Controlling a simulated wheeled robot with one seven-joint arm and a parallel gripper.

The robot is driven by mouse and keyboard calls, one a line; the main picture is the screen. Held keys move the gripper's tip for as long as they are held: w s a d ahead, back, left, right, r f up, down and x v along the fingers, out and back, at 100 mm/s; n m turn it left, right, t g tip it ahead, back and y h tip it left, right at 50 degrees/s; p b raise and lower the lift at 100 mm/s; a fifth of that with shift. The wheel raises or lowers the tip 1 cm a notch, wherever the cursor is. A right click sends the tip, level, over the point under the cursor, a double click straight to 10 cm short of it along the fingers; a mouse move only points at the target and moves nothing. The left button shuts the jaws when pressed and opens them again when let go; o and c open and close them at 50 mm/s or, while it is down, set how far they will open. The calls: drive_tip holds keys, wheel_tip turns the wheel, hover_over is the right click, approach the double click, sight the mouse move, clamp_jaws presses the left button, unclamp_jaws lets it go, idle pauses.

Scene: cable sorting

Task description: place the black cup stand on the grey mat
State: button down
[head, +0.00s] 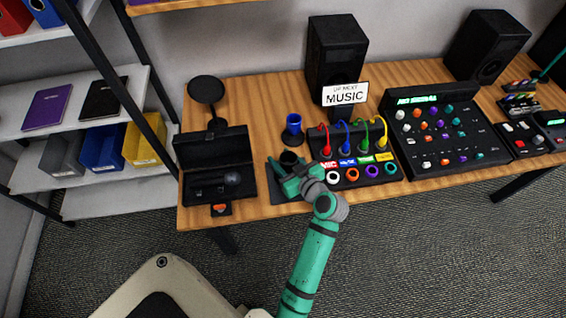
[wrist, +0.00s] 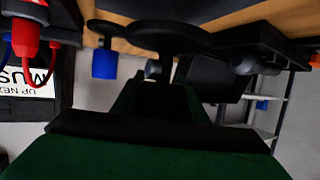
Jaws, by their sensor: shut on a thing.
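My gripper (head: 297,177) is low over the near left part of the table, shut on the black cup stand (head: 288,158). The stand looks upright, with its dark cup showing just beyond the fingers. In the wrist view, which looks upside down, its round black base (wrist: 170,37) shows beyond the dark fingers, close to the table. The dark grey mat (head: 283,197) lies beneath the gripper and stand, partly hidden by my arm. I cannot tell whether the base touches the mat.
A blue cup (head: 293,124) on a black base stands just behind; it also shows in the wrist view (wrist: 104,65). An open case (head: 213,165) with a microphone is at left. A cable panel (head: 350,178) with coloured plugs is close at right, below a music sign (head: 345,94).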

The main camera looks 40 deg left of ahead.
drive_tip(key=shift+w+a+f, duration=0.2)
drive_tip(key=shift+w+f, duration=0.3)
drive_tip(key=shift+f, duration=1.6)
drive_tip(key=c, duration=1.1)
unclamp_jaws()
drive_tip(key=shift+f, duration=0.15)
drive_tip(key=v, duration=1.2)
drive_tip(key=shift+d, duration=0.1)
